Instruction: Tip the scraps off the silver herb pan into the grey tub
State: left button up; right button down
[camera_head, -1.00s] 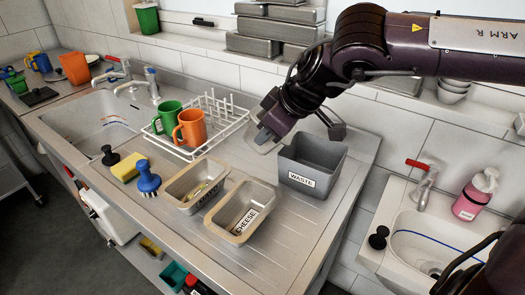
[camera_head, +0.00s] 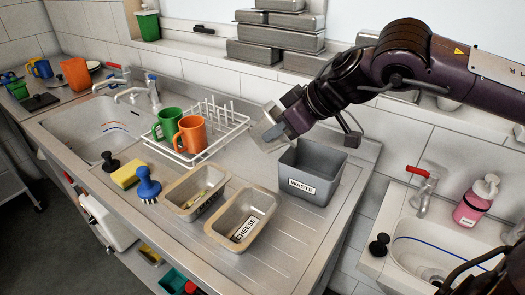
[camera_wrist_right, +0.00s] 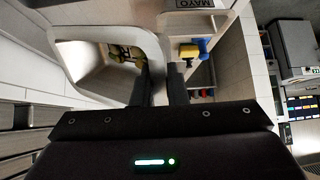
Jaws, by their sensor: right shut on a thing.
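My right gripper (camera_head: 283,128) is shut on the rim of a silver pan (camera_head: 263,131), which looks tilted in the head view. The pan (camera_wrist_right: 85,52) also shows in the right wrist view, with a few yellow-green scraps (camera_wrist_right: 122,53) inside, near my fingers (camera_wrist_right: 158,85). The grey tub (camera_head: 312,190), labelled WASTE, stands upright on the steel counter. The pan is above and just left of the tub's back left edge, not over its middle. The tub's floor is mostly hidden. My left gripper is not in view.
Two beige-rimmed pans, one labelled CHEESE (camera_head: 240,218) and one with scraps (camera_head: 192,192), stand left of the tub. A white rack (camera_head: 225,135) with green (camera_head: 169,124) and orange (camera_head: 191,134) mugs is behind. A blue brush (camera_head: 148,186) and sponge (camera_head: 126,175) lie farther left.

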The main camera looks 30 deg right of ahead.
jog(key=shift+r, duration=0.1)
jog(key=shift+s+d+r+t+y+b, duration=0.1)
jog(key=shift+d+r+t+y+b, duration=0.2)
jog(key=shift+d+y+b, duration=0.3)
jog(key=shift+d+m+b, duration=0.1)
jog(key=shift+m+b, duration=0.2)
jog(key=shift+b, duration=0.4)
jog(key=shift+s+d+r, duration=0.1)
jog(key=shift+d+r, duration=0.05)
jog(key=shift+r, duration=0.1)
jog(key=shift+p, duration=0.45)
jog(key=a+p, duration=0.1)
jog(key=p, duration=0.2)
jog(key=shift+r, duration=0.1)
jog(key=shift+f, duration=0.4)
